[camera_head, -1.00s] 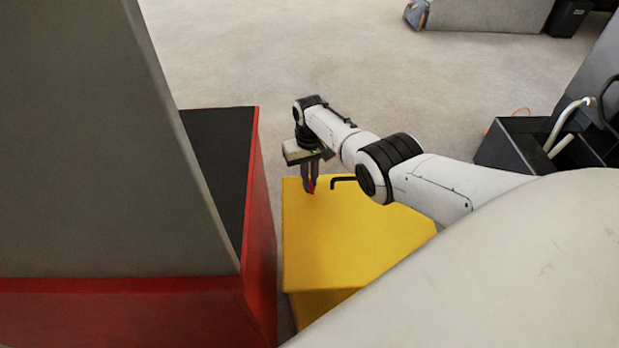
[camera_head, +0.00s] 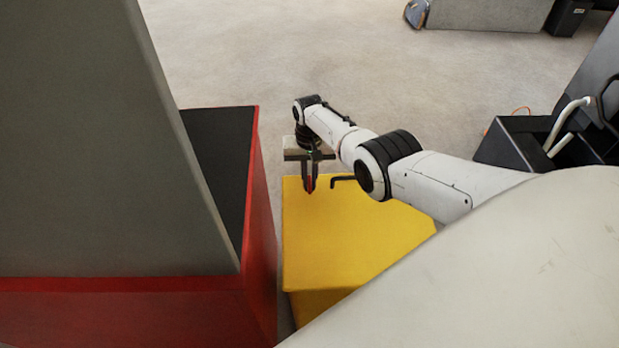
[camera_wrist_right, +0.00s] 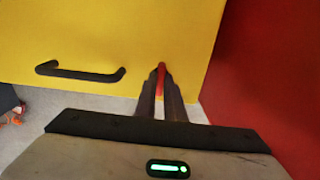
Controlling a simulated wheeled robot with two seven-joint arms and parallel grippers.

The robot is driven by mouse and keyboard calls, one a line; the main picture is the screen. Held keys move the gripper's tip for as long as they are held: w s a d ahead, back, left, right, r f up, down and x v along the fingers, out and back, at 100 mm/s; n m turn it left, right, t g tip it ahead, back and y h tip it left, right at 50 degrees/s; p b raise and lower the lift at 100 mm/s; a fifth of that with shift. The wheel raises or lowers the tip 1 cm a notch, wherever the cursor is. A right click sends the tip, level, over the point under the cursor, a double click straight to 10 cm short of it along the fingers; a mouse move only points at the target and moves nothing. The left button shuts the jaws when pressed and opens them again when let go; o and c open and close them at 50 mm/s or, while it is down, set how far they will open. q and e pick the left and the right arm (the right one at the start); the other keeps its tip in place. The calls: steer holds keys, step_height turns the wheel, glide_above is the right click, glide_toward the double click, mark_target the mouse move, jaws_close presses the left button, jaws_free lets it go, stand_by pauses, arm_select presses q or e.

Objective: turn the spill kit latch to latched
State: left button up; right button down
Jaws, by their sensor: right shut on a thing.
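The spill kit is a yellow box (camera_head: 350,240) on the floor beside a red base. Its red latch (camera_wrist_right: 161,80) shows between my fingertips in the right wrist view, at the box's edge near the red wall. My right gripper (camera_head: 310,190) points down at the far left corner of the box. In the wrist view my right gripper (camera_wrist_right: 161,98) is shut on the red latch. The fingers hide part of the latch, so its exact angle is hard to tell. My left gripper is not in view.
A black handle (camera_wrist_right: 80,72) sticks out from the yellow box beside the latch. The red base (camera_head: 262,230) with a grey panel (camera_head: 90,140) stands close on the left. A black bin (camera_head: 512,145) with white pipes is at the right. Open floor (camera_head: 300,60) lies beyond.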

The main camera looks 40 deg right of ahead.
mark_target(310, 181)
steer(key=c, duration=1.8)
jaws_free()
steer(key=shift+c, duration=0.2)
steer(key=shift+r+p, duration=0.3)
steer(key=shift+r, duration=0.05)
step_height(310, 181, up, 3)
steer(key=shift+f+p, duration=0.1)
steer(key=shift+p, duration=1)
step_height(310, 181, up, 7)
steer(key=shift+f, duration=0.15)
